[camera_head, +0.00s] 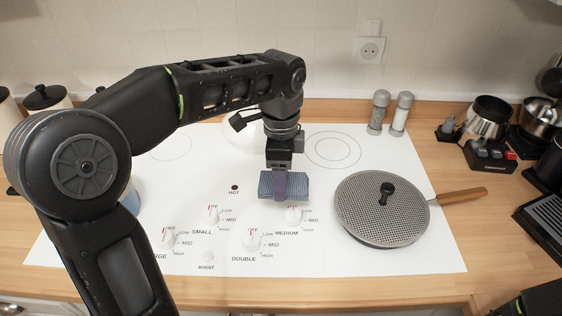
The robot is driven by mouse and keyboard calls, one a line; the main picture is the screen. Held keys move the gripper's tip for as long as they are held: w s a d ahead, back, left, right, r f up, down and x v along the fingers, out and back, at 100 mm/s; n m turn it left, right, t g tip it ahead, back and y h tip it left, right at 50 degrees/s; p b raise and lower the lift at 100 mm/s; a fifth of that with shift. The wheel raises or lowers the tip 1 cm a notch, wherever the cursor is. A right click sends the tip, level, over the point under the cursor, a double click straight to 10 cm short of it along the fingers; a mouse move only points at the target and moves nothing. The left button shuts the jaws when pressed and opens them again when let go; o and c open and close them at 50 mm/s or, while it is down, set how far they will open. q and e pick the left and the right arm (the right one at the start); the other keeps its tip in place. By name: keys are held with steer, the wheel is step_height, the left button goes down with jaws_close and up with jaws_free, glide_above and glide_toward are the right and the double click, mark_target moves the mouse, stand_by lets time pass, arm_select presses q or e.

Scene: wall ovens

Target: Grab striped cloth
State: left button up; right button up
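A small blue-grey striped cloth (301,187) shows above the white cooktop, just behind the front dials. My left arm comes in from the left and bends down over it. My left gripper (282,184) points downward, with one purplish finger in front of the middle of the cloth. The cloth sticks out on both sides of this finger, and the gripper appears shut on it. The far finger is hidden. My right gripper is not in view.
The white cooktop (330,235) has several dials at the front. A pan with a mesh lid (375,222) and wooden handle sits on the right. Two shakers (390,113) stand behind it. Metal pots and a small dark rack (490,153) are at the far right.

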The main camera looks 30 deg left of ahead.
arm_select(q)
steer(key=s+d+b, duration=0.1)
steer(key=s+d, duration=0.1)
steer(key=s, duration=0.4)
steer(key=shift+d, duration=0.4)
